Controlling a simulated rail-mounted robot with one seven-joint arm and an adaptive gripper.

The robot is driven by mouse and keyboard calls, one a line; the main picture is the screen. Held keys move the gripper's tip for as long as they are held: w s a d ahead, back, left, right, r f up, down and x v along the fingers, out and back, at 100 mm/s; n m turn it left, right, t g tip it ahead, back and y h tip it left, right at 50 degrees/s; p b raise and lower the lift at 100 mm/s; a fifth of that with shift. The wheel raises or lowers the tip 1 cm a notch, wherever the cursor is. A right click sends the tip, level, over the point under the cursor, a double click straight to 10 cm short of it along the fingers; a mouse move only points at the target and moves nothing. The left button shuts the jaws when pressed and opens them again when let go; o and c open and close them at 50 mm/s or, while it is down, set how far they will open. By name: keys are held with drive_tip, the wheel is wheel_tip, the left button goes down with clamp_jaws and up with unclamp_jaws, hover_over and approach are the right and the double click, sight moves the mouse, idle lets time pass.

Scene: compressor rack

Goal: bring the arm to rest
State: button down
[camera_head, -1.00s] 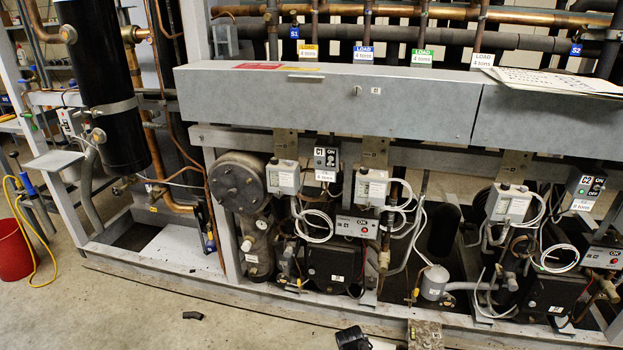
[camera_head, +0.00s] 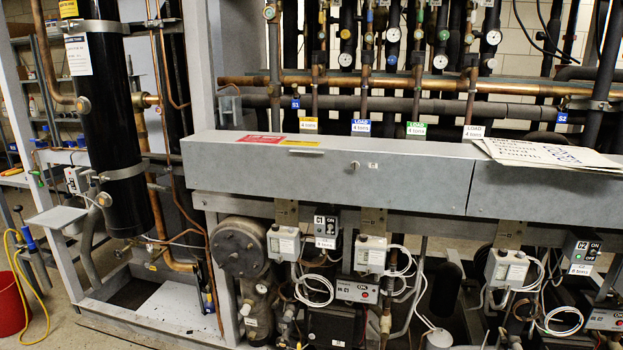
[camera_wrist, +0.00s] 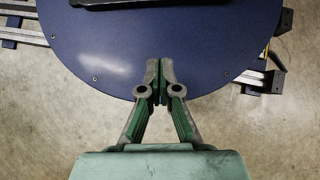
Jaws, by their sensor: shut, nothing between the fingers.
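My gripper (camera_wrist: 159,68) shows in the wrist view, its two grey and green fingers together at the tips with nothing between them. It points over a round dark blue plate (camera_wrist: 120,70), which looks like part of my own base. I cannot tell the height of the fingertips above it. The arm and gripper do not show in the head view.
The head view shows the compressor rack with a long grey box (camera_head: 330,178) and two control switches, C1 (camera_head: 326,224) and C2 (camera_head: 586,250). A black cylinder (camera_head: 110,130) stands at the left. A red bucket (camera_head: 12,300) sits on the floor.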

wheel_tip(320, 180, up, 11)
drive_tip(key=w+t+p, duration=0.1)
drive_tip(key=w+p, duration=0.1)
drive_tip(key=p, duration=0.9)
drive_tip(key=shift+w+r+t+p, duration=0.15)
drive_tip(key=shift+w+t+p, duration=0.15)
drive_tip(key=shift+w+t, duration=0.1)
